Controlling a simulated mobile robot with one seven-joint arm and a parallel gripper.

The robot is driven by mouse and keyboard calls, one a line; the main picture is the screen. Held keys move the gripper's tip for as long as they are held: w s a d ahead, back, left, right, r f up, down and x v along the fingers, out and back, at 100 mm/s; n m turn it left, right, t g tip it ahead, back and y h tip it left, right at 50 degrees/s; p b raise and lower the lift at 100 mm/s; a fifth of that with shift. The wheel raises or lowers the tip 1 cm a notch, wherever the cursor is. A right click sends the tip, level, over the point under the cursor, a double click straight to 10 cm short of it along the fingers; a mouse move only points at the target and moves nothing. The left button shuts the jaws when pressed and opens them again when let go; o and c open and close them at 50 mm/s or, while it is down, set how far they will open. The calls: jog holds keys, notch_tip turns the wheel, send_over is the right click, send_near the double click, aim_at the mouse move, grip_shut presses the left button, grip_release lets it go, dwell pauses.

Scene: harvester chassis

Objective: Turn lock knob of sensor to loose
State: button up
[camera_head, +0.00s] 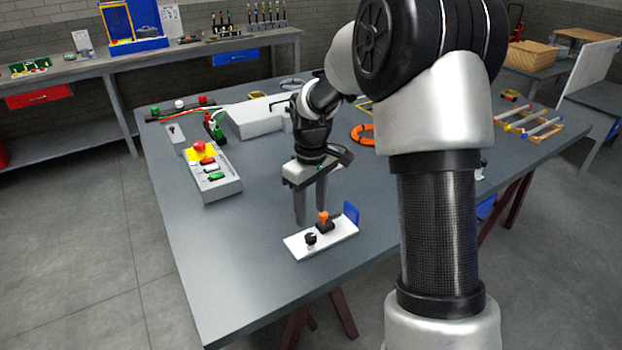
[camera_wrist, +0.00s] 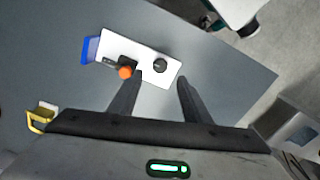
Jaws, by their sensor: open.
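A white plate (camera_head: 341,234) lies near the front edge of the grey table; it also shows in the wrist view (camera_wrist: 145,54). It bears a round black knob (camera_head: 310,238) and an orange-topped black part (camera_head: 324,218). A blue upright piece (camera_head: 351,213) stands at its far right end. I cannot tell for certain which part is the lock knob. My gripper (camera_head: 310,215) is open and points down over the plate. In the wrist view the fingertips (camera_wrist: 160,79) are apart, with the black knob (camera_wrist: 160,65) between their lines and the orange top (camera_wrist: 125,72) beside the left finger. Nothing is held.
A grey box with a red button (camera_head: 214,176) stands to the left on the table (camera_head: 205,255). A white box (camera_head: 255,116) and cables lie behind. An orange ring (camera_head: 362,134) lies farther back. The table left of the plate is clear.

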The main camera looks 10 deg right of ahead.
notch_tip(320, 180, up, 10)
jog(key=shift+f+p, duration=0.25)
jog(key=shift+p, duration=0.05)
jog(key=shift+r, duration=0.1)
